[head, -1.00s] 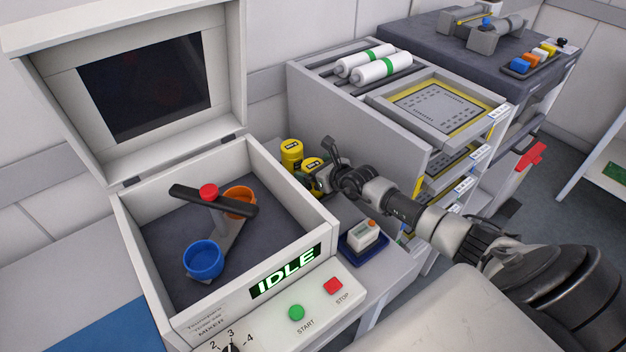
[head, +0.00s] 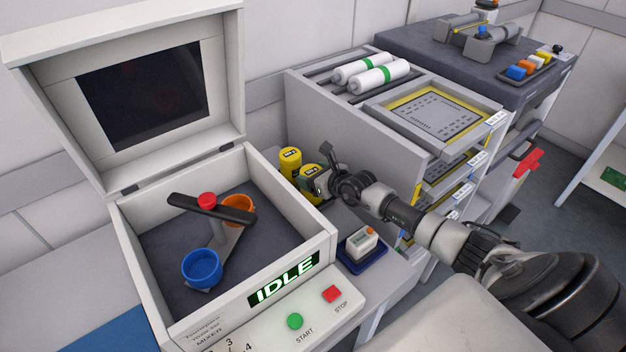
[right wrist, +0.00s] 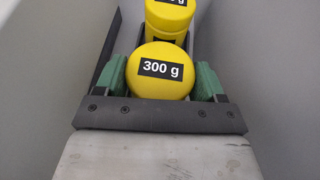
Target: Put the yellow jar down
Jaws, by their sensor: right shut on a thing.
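The yellow jar (head: 311,172) is between the fingers of my right gripper (head: 314,182), beside the mixer's right wall. In the right wrist view the jar (right wrist: 162,72) has a "300 g" label on its lid, and the green finger pads of the right gripper (right wrist: 162,80) close on it from both sides. A second yellow jar (head: 290,161) stands just behind it; it also shows in the right wrist view (right wrist: 168,20). The held jar's base is hidden, so I cannot tell whether it touches the surface. My left gripper is not in view.
The open mixer (head: 325,240) with its IDLE display is close on the left, holding a blue cup (head: 202,268) and an orange cup (head: 238,208). A grey feeder trolley (head: 340,130) stands close on the right. A blue tray (head: 362,258) with a white device lies in front.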

